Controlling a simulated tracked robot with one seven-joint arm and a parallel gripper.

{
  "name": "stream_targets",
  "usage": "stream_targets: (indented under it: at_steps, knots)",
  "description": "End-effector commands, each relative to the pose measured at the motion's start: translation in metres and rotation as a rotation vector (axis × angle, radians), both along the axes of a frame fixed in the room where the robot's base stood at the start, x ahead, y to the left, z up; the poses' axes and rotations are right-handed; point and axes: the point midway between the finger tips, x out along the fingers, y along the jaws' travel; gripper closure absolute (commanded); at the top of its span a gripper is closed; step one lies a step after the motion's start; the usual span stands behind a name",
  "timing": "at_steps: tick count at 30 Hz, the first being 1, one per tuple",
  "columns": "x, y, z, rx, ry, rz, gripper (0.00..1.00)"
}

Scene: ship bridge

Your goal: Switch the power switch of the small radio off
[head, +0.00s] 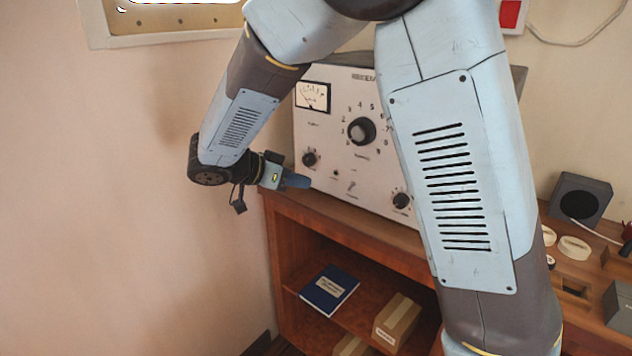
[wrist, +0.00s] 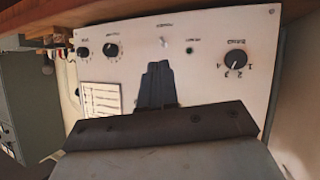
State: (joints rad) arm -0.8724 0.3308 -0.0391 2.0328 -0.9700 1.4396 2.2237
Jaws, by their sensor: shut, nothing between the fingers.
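The small radio (head: 336,135) is a pale-panelled box on top of a wooden shelf unit, with a meter, a large central dial and smaller knobs. A small toggle switch (head: 352,184) sits low on its panel. In the wrist view the panel (wrist: 215,85) looks upside down, and the toggle (wrist: 163,42) stands beyond my fingertips, beside a small dark round fitting (wrist: 189,50). I cannot tell which way its lever points. My gripper (head: 303,182) is shut and empty in front of the panel's lower left part. It shows in the wrist view (wrist: 157,68) too, apparently apart from the toggle.
Knobs flank the toggle: one on the left (head: 310,158) and one on the right (head: 400,200). My arm hides the radio's right part. The shelf unit (head: 340,215) holds a blue book (head: 329,288) and a box (head: 397,320). A dark speaker (head: 580,198) stands at right.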

Motion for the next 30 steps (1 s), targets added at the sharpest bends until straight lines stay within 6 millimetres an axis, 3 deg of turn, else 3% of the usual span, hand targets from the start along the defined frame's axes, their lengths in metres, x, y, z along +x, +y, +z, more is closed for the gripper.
stream_targets:
  at_steps: [7, 20, 23, 30]
  knots:
    - [-0.008, 0.015, 0.005, 0.000, -0.001, 0.000, 1.00]
    - [-0.009, 0.010, 0.008, 0.005, 0.013, -0.004, 1.00]
    - [-0.011, -0.007, 0.014, 0.023, 0.067, -0.010, 1.00]
    - [-0.030, -0.077, 0.038, 0.133, 0.307, 0.015, 1.00]
